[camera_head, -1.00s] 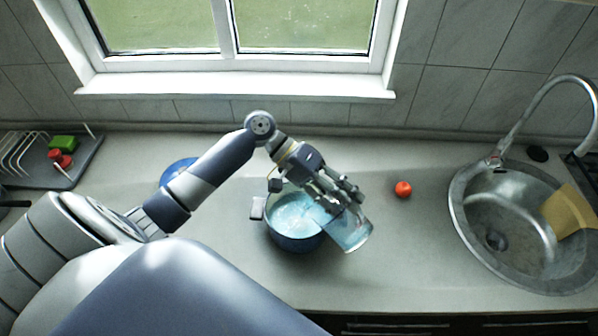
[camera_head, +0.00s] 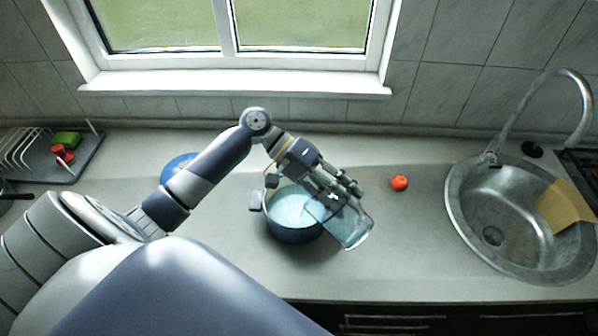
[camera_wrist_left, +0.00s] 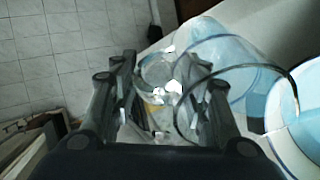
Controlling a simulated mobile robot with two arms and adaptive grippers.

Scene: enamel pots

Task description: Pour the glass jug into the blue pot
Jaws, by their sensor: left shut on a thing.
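The blue pot (camera_head: 292,238) stands on the counter with pale blue liquid inside. The clear glass jug (camera_head: 351,230) is strongly tilted at the pot's right side. Its mouth end overlaps the pot's opening, and its base points down to the right. My left gripper (camera_head: 340,193) is shut on the jug, above and to the right of the pot. In the left wrist view, the fingers (camera_wrist_left: 165,100) close around glass, and a round glass rim (camera_wrist_left: 240,67) shows to their right. Whether a stream is running is not clear. My right gripper is not in view.
A red-orange round item (camera_head: 400,183) lies right of the jug. The metal sink (camera_head: 462,225) with tap is at the right. A blue item (camera_head: 176,167) sits behind my left arm. A dish rack (camera_head: 22,155) is at the far left. The counter's front middle is clear.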

